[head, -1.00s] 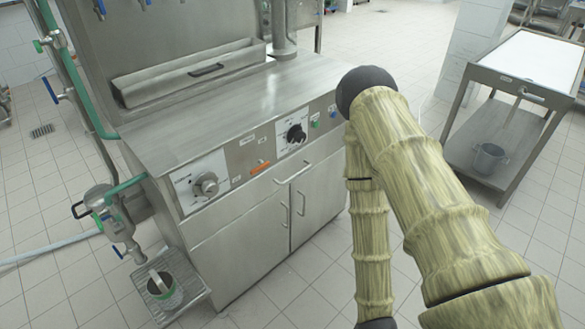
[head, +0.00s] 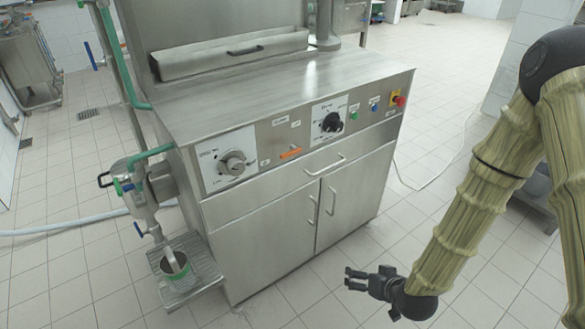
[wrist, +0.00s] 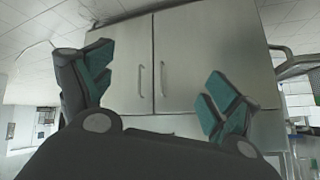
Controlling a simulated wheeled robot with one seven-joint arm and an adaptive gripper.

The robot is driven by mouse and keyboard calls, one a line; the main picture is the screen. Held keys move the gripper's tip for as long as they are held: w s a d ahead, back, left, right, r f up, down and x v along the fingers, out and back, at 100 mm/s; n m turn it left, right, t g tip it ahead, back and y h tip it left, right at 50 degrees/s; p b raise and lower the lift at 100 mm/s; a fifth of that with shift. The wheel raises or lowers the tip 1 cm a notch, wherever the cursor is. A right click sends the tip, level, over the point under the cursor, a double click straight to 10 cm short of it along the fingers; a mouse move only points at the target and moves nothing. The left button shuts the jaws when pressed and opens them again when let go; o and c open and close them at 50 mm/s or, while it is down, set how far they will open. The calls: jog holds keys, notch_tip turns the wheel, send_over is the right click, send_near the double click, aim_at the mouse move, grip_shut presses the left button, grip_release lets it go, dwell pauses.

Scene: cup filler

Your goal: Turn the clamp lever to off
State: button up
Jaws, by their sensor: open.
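The steel machine's front panel (head: 260,162) carries a small orange lever-like part (head: 290,154) between two round dials. I cannot read the labels, so I cannot tell whether it is the clamp lever. The left dial (head: 234,163) has a silver knob, the right dial (head: 331,122) a black one. A valve (head: 138,193) with a black loop handle and a blue lever is on the machine's left side. My gripper (head: 349,279) is open and empty, low in front of the cabinet doors and apart from them. In the wrist view its teal-padded fingers (wrist: 160,82) are spread before the doors.
Cabinet doors (head: 335,195) with bar handles are below the panel. A cup (head: 177,268) stands on a drip tray (head: 192,289) at lower left. A red button (head: 399,101) is at the panel's right end. The tiled floor in front is mostly clear.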

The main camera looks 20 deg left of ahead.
jog(key=w+a+r+n+t+y+b, duration=0.3)
jog(key=w+a+r+y+b, duration=0.15)
jog(key=w+a+r, duration=0.6)
jog(key=n+y+b, duration=0.4)
jog(key=y+b, duration=0.1)
send_near(292, 153)
jog(key=shift+t+h, duration=0.25)
jog(key=shift+t, duration=0.15)
jog(key=b+x, duration=0.1)
jog(key=x, duration=0.9)
jog(key=shift+w+a+f, duration=0.1)
jog(key=shift+a+f, duration=0.1)
jog(key=shift+a, duration=0.2)
jog(key=c, duration=1)
